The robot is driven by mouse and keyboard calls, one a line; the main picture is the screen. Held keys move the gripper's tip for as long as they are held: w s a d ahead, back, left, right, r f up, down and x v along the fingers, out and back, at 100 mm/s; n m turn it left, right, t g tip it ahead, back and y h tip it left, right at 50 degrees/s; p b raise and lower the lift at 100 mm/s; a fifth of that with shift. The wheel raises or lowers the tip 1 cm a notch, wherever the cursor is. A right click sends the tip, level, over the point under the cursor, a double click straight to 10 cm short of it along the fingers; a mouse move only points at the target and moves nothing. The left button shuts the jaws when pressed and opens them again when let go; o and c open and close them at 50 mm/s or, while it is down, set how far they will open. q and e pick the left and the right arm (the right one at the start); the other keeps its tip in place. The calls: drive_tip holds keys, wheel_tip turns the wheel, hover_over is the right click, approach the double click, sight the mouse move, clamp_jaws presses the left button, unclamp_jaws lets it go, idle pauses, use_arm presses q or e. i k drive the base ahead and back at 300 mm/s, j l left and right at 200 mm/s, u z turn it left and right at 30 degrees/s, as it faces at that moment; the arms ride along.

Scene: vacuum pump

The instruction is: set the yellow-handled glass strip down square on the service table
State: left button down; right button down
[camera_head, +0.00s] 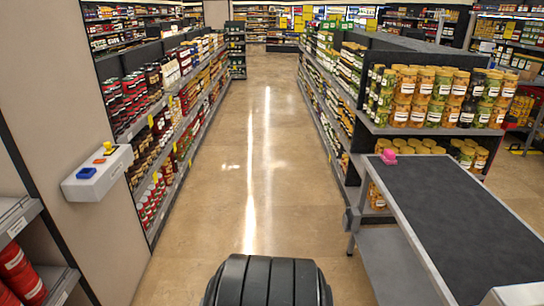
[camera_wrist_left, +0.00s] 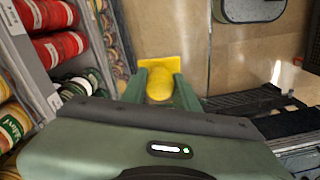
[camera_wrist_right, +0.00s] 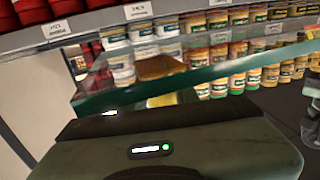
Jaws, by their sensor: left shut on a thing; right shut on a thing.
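The glass strip (camera_wrist_right: 235,72) has a greenish edge and crosses the right wrist view at a slant. A yellow-brown handle (camera_wrist_right: 160,68) shows at the strip, just ahead of my right gripper (camera_wrist_right: 168,98). The right gripper is shut at the handle; its fingers are mostly hidden. In the left wrist view, my left gripper (camera_wrist_left: 160,82) has green fingers shut on a yellow handle (camera_wrist_left: 158,88). The glass is not clear there. The likely service table (camera_head: 455,225), with a dark top and light rim, stands at the right of the head view. No gripper or strip shows there.
A pink object (camera_head: 389,157) sits at the far left corner of the table, whose top is otherwise mostly clear. Stocked shelves (camera_head: 185,105) flank an open aisle (camera_head: 255,170). A white wall box (camera_head: 97,183) with a yellow knob is at left.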

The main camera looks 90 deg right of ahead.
sight(422, 207)
drive_tip(key=z, duration=2.25)
drive_tip(key=i+l+z, duration=0.1)
drive_tip(key=i+z, duration=0.4)
drive_tip(key=i+j+z, duration=0.15)
drive_tip(key=i, duration=1.85)
drive_tip(key=i+z, duration=0.4)
drive_tip(key=i, duration=0.15)
drive_tip(key=z, duration=2.25)
